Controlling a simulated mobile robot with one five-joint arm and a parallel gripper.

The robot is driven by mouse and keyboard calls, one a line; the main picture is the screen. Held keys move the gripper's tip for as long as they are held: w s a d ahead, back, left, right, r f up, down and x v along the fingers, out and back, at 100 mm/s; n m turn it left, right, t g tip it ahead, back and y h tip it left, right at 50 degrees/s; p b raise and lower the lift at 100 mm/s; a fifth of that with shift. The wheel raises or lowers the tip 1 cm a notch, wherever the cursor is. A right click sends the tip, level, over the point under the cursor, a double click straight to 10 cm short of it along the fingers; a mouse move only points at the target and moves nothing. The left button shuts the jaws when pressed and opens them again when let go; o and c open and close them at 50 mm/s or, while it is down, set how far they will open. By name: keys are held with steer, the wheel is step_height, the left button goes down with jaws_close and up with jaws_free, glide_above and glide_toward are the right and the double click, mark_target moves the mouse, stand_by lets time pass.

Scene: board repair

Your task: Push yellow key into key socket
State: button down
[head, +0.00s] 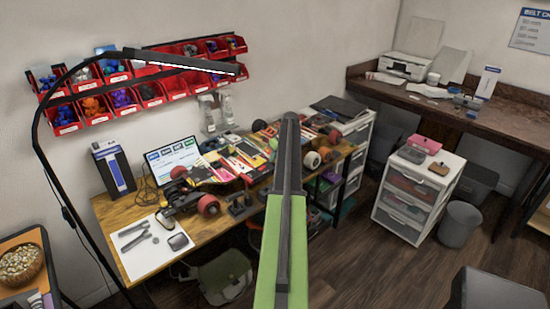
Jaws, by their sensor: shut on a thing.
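I cannot make out a yellow key or a key socket in the head view. A green and dark grey link of my own arm rises through the lower middle of the picture and covers part of the workbench. My gripper and its fingertips do not show, so what it holds cannot be seen. The wooden workbench (165,255) stands against the wall. On it lie skateboard parts with red wheels (208,205), a white mat (135,262) with tools, and several colourful items too small to tell apart.
A laptop (175,158) and a dark box (113,170) stand at the bench's back. Red bins (65,125) hang above, with a lamp arm in front. At right are a white drawer unit (408,205), a grey bin (460,224) and a brown counter (450,112). Some floor is clear.

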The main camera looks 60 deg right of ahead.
steer(key=shift+f+b, duration=0.45)
steer(key=shift+b, duration=0.05)
stand_by(0.5)
steer(key=c, duration=0.9)
jaws_free()
steer(key=shift+r, duration=0.15)
steer(key=shift+r+p, duration=1.4)
steer(key=shift+p, duration=0.2)
step_height(320, 180, up, 6)
steer(key=p, duration=0.6)
